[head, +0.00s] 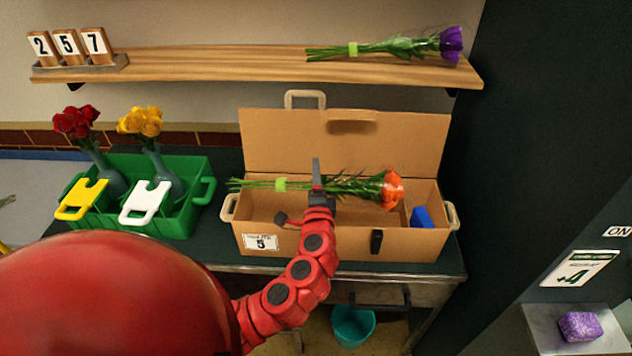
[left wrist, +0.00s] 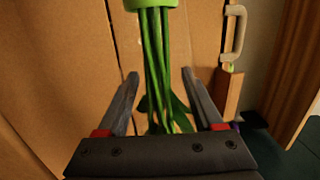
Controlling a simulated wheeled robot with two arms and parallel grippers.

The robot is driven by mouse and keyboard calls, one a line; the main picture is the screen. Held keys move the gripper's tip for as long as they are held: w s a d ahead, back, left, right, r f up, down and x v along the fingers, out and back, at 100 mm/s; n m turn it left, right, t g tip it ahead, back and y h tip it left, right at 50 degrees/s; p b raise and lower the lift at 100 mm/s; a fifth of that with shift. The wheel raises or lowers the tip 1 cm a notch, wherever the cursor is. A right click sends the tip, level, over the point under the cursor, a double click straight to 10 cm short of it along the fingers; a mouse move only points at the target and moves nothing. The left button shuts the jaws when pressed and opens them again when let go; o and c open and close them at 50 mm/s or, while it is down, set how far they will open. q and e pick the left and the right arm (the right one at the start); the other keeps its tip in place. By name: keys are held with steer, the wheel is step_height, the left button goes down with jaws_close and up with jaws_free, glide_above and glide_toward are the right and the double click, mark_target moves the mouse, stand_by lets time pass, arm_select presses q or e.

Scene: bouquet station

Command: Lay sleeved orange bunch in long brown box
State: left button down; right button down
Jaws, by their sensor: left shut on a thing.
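The orange bunch (head: 391,190) lies level over the opening of the long brown box (head: 330,243), blooms to the right and stems to the left, with a light green band. A clear sleeve is hard to make out. My left gripper (head: 318,182) is shut on its green stems, between band and blooms. In the left wrist view the stems (left wrist: 158,45) run between the fingers of my left gripper (left wrist: 160,74). The box lid stands raised at the back. Whether the bunch touches the box floor cannot be told. My right gripper is not in view.
A blue block (head: 421,217) sits at the box's right end. A green crate (head: 190,214) with red and yellow flowers in vases stands to the left. A shelf (head: 250,66) above holds a purple bunch (head: 400,46). A dark panel (head: 540,140) rises at the right.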

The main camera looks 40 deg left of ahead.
arm_select(q)
steer(key=shift+f, duration=0.7)
